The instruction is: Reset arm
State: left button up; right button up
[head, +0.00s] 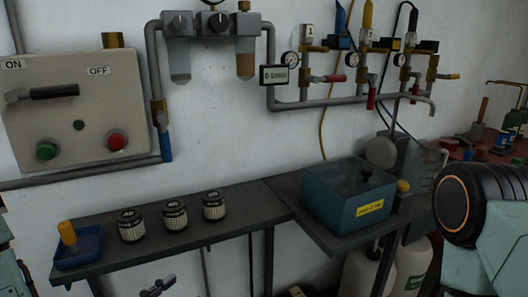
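Part of my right arm (485,225), with a black joint and an orange ring, fills the lower right edge. Its gripper is outside the picture. A small teal piece (8,268) at the lower left edge appears to be part of my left arm; no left gripper can be made out. A grey control box (80,110) hangs on the wall at left, with ON and OFF labels, a black lever (54,92) lying roughly level on the ON side, a green button (47,150) and a red button (116,141).
Pipes and valves line the wall above. White jugs (362,272) stand below. A small dark object (158,288) at the bottom edge is unclear.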

pick_arm(q)
jog(key=s+a+f+m+g+y, duration=0.1)
jog(key=s+f+m+g+y, duration=0.15)
jog(key=f+m, duration=0.5)
jog(key=s+a+f+m+g+y, duration=0.1)
jog(key=s+f+m+g+y, duration=0.2)
jog(key=f+m, duration=0.4)
jog(key=s+a+f+m+g+y, duration=0.1)
jog(key=s+f+m+g, duration=0.2)
jog(key=s, duration=0.6)
jog(key=s+a+f+m+g+y, duration=0.1)
jog(key=s+f+m+g+y, duration=0.1)
jog(key=s+f+m+g, duration=0.2)
jog(key=s+m+g, duration=0.3)
jog(key=s+m, duration=0.2)
jog(key=shift+a+f+m, duration=0.2)
jog(key=shift+f+m, duration=0.05)
jog(key=shift+m, duration=0.1)
jog(key=shift+w, duration=0.1)
jog(key=shift+a, duration=0.1)
